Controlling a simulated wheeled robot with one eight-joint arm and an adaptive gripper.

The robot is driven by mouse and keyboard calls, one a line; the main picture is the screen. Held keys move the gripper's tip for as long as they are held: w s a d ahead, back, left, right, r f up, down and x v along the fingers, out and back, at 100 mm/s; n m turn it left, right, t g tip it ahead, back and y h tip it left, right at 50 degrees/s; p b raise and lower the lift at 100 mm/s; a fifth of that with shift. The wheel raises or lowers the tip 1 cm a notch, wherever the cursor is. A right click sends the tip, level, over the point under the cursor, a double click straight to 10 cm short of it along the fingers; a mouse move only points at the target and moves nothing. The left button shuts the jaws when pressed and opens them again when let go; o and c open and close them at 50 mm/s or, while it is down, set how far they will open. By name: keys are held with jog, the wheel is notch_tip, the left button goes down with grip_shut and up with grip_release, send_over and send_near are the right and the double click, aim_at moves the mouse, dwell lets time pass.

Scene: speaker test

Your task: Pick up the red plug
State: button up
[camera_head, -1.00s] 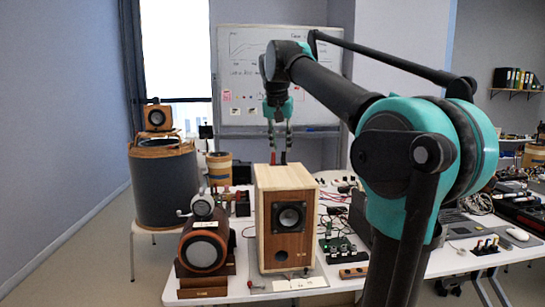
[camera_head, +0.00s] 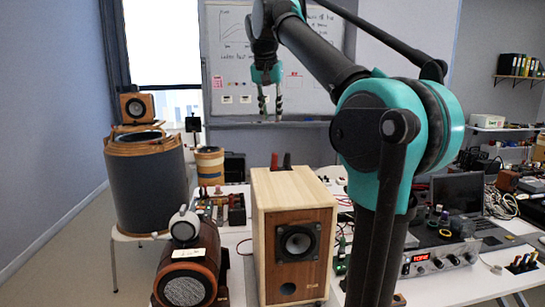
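A red plug (camera_head: 274,161) stands upright just behind the top back edge of the wooden speaker (camera_head: 295,240), with a dark plug (camera_head: 287,161) close on its right. Their lower ends are hidden by the speaker, so I cannot tell what they rest in. My gripper (camera_head: 270,112) hangs fingers-down in front of the whiteboard, above the red plug in the picture and apart from it.
A round brown speaker (camera_head: 188,278) stands left of the wooden one. A large dark drum (camera_head: 148,185) bears a small speaker at the far left. An amplifier (camera_head: 438,260) and a laptop (camera_head: 458,193) stand at the right behind my arm. Small parts crowd the table.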

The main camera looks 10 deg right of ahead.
send_near(275, 154)
jog(key=w+x, duration=0.1)
jog(key=x, duration=0.4)
jog(key=shift+x, duration=2.8)
jog(key=shift+s, duration=0.1)
jog(key=shift+c, duration=0.4)
grip_shut()
jog(key=shift+r, duration=0.1)
notch_tip(275, 154, up, 20)
